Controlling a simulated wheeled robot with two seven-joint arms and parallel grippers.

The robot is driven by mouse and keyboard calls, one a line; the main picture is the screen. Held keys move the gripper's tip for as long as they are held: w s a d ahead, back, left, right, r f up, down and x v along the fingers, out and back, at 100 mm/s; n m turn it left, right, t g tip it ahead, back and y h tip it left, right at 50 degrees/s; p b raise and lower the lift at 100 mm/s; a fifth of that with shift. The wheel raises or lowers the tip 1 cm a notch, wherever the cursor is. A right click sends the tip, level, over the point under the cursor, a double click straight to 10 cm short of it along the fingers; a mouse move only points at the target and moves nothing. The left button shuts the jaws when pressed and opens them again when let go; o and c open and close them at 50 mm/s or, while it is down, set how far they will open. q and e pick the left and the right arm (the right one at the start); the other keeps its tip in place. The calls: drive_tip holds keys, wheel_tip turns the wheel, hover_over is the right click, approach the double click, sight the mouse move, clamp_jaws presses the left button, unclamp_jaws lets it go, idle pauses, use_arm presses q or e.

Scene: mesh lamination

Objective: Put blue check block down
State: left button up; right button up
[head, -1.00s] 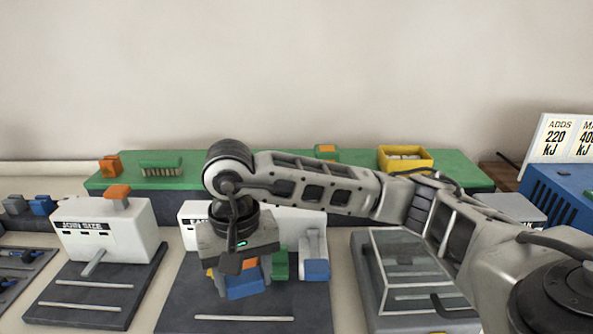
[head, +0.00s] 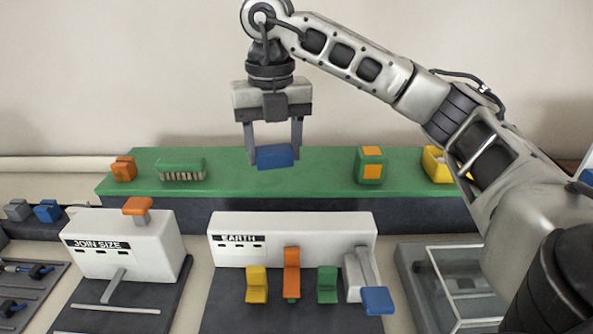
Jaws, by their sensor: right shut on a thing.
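The blue check block (head: 275,156) is between the fingers of my right gripper (head: 274,150). The gripper is shut on it, pointing straight down. The block shows in front of the green shelf top (head: 310,180); whether it touches the shelf or hangs above it I cannot tell. My left gripper is not in view.
A brush (head: 181,169) and an orange block (head: 123,168) stand left on the shelf. A green and orange block (head: 370,165) and a yellow bin (head: 436,164) stand right. In front are the EARTH station (head: 300,223) and JOIN SIZE box (head: 130,255). The shelf middle is clear.

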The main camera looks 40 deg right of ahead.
drive_tip(key=shift+w+d+r+m, duration=0.15)
drive_tip(key=shift+r+m, duration=0.1)
drive_tip(key=shift+m, duration=0.3)
drive_tip(key=shift+w+d+r+m, duration=0.15)
drive_tip(key=shift+r+m, duration=0.1)
drive_tip(key=shift+m, duration=0.3)
drive_tip(key=shift+w+d, duration=0.15)
drive_tip(key=shift+d, duration=0.1)
approach(306, 177)
drive_tip(key=s+a+r, duration=0.2)
drive_tip(key=a, duration=0.2)
drive_tip(key=d+f, duration=0.1)
drive_tip(key=f, duration=0.1)
drive_tip(key=w+d+f, duration=0.1)
drive_tip(key=shift+w+d+f+p, duration=0.15)
drive_tip(key=shift+d+f+p, duration=0.2)
drive_tip(key=shift+d, duration=0.05)
drive_tip(key=shift+w+d+f, duration=0.15)
drive_tip(key=shift+d+f, duration=0.2)
drive_tip(key=shift+f, duration=0.15)
drive_tip(key=f, duration=0.3)
drive_tip(key=shift+w+d+f+p, duration=0.15)
drive_tip(key=shift+d+p, duration=0.1)
drive_tip(key=shift+p, duration=0.15)
drive_tip(key=shift+f, duration=0.15)
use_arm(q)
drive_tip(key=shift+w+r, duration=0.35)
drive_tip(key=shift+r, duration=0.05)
